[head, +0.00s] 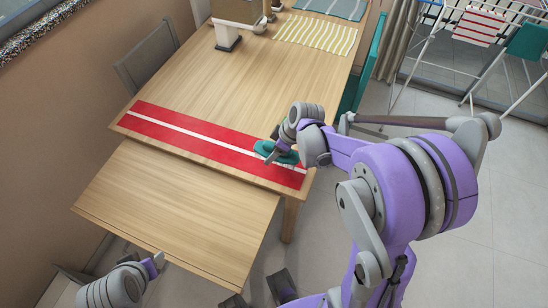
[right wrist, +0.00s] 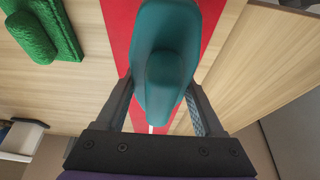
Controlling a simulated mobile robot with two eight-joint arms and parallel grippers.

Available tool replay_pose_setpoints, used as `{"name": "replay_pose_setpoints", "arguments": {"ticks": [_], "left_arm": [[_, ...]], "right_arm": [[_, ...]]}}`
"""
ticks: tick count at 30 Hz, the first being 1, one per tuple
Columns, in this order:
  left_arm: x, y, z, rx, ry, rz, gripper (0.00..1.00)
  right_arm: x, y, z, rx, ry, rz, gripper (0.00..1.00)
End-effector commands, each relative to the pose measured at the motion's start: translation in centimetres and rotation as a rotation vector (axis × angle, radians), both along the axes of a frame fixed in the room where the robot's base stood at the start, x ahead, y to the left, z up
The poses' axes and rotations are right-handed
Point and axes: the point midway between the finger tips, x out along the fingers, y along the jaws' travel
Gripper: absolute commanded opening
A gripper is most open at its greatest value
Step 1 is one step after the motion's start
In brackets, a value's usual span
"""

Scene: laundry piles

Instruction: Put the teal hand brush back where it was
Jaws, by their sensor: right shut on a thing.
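The teal hand brush (head: 275,151) is at the right end of a red runner with a white stripe (head: 200,132) on the wooden table. In the right wrist view the brush (right wrist: 165,65) lies between the two fingers of my right gripper (right wrist: 164,95), which is shut on it. In the head view my right gripper (head: 280,146) partly covers the brush. I cannot tell whether the brush touches the runner. My left gripper (head: 155,262) is at the lower left, apart from the table; its jaws are too small to judge.
A green textured thing (right wrist: 42,28) lies on bare wood in the right wrist view. A striped cloth (head: 316,35) and a grey-green cloth (head: 335,7) lie at the table's far end. Chairs (head: 148,58) stand beside it. A drying rack (head: 492,50) stands right. The table's middle is clear.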

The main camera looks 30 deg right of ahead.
Motion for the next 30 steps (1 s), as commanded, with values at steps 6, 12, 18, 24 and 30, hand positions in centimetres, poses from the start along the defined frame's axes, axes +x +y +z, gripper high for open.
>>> {"name": "replay_pose_setpoints", "arguments": {"ticks": [6,12,18,24,30], "left_arm": [[-0.1,0.0,-0.5,0.000,0.002,0.000,0.50],[-0.1,0.0,-0.5,0.000,0.002,0.000,0.50],[-0.1,0.0,-0.7,0.000,0.003,0.000,0.50],[-0.2,0.0,-0.8,0.000,0.004,0.000,0.50],[-0.2,0.0,-0.8,0.000,0.004,0.000,0.50]], "right_arm": [[0.0,0.0,-3.0,0.000,0.000,0.000,0.09],[0.0,0.0,-3.7,0.000,0.000,0.000,0.09],[0.0,0.0,-3.9,0.000,0.000,0.000,0.09],[0.0,0.0,-4.0,0.000,0.000,0.000,0.91],[0.0,0.0,-4.0,0.000,0.000,0.000,0.99]]}}
